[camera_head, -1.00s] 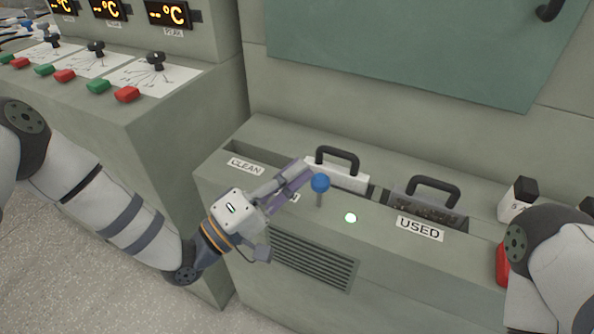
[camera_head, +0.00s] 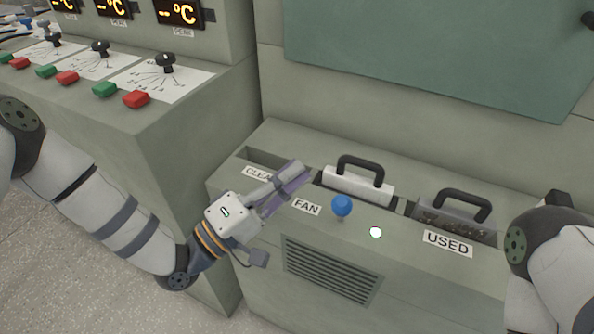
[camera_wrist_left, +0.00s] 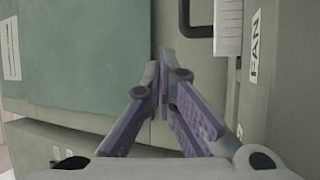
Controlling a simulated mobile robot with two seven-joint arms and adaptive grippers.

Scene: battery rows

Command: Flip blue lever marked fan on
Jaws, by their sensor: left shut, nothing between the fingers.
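The blue lever (camera_head: 342,205) has a round blue knob on a short stem, on the sloping front of the grey-green cabinet. Its knob sits low and most of the stem is hidden, so it seems to lean toward me. The FAN label (camera_head: 306,206) is just left of it and also shows in the left wrist view (camera_wrist_left: 256,47). My left gripper (camera_head: 301,174) is shut and empty, above and left of the knob, apart from it. The left wrist view shows its fingertips together (camera_wrist_left: 165,62) and no lever. My right gripper is out of view.
A small pale lamp (camera_head: 376,232) is right of the lever. Behind are a white handled block (camera_head: 357,186) and a dark handled block (camera_head: 455,214) above the USED label (camera_head: 448,244). A vent (camera_head: 332,270) is below. A control console (camera_head: 190,110) stands left; my right arm covers the right edge.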

